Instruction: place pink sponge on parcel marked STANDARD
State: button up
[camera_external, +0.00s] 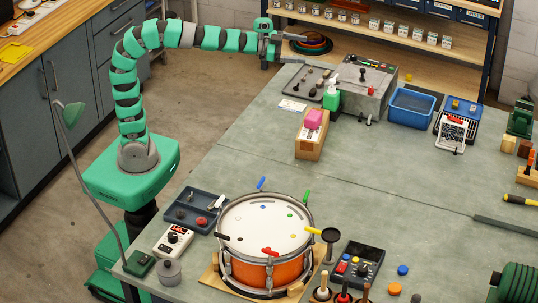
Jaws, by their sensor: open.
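The pink sponge (313,118) rests on top of a brown cardboard parcel (308,151) on the grey bench. The parcel has a white label on its top, partly covered by the sponge and too small to read here. My gripper (304,49) is open and empty. It is above and apart from the sponge, near the far left edge of the bench, with its fingers pointing right.
A green bottle (331,97) and a grey box (367,95) stand close behind the parcel. A blue bin (411,108) is further right. An orange drum (264,240) fills the front. The bench right of the parcel is clear.

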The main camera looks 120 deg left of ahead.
jog(key=s+d+r+h, duration=0.2)
jog(key=s+d+r, duration=0.1)
jog(key=d, duration=0.5)
jog(key=s+d+r+h, duration=0.2)
jog(key=s+d+r, duration=0.2)
jog(key=d, duration=0.5)
jog(key=s+d+r+h, duration=0.2)
jog(key=s+d+r, duration=0.2)
jog(key=d+r, duration=0.3)
jog(key=shift+d+m, duration=0.4)
jog(key=shift+d, duration=0.25)
jog(key=shift+r, duration=0.1)
